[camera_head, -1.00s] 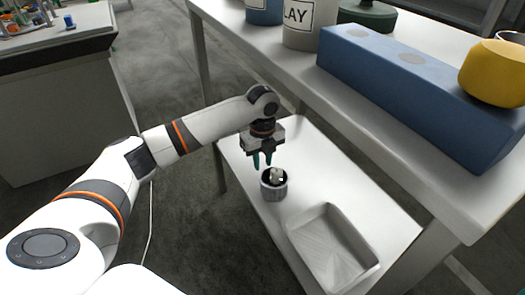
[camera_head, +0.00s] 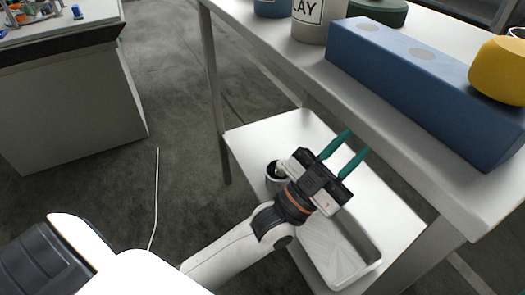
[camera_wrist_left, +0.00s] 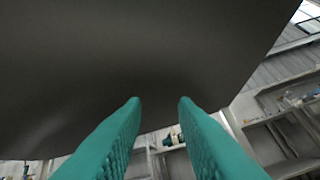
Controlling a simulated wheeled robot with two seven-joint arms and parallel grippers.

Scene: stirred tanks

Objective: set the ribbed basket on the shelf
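The small dark grey round container, which looks like the ribbed basket (camera_head: 271,184), stands upright on the white lower shelf (camera_head: 262,135) in the head view. Something pale sits in its mouth, and my left gripper partly covers its right side. My left gripper (camera_head: 356,141) is open and empty. Its teal fingers point up and right, away from the basket, toward the underside of the upper tabletop. In the left wrist view, the two fingers (camera_wrist_left: 160,102) stand apart with nothing between them, below a dark flat surface.
A white rectangular tray (camera_head: 372,238) lies on the lower shelf, partly behind my wrist. The upper tabletop (camera_head: 290,60) overhangs the shelf and carries a long blue block (camera_head: 425,85), a yellow object (camera_head: 500,72) and a labelled pot (camera_head: 312,22). The shelf's back left is clear.

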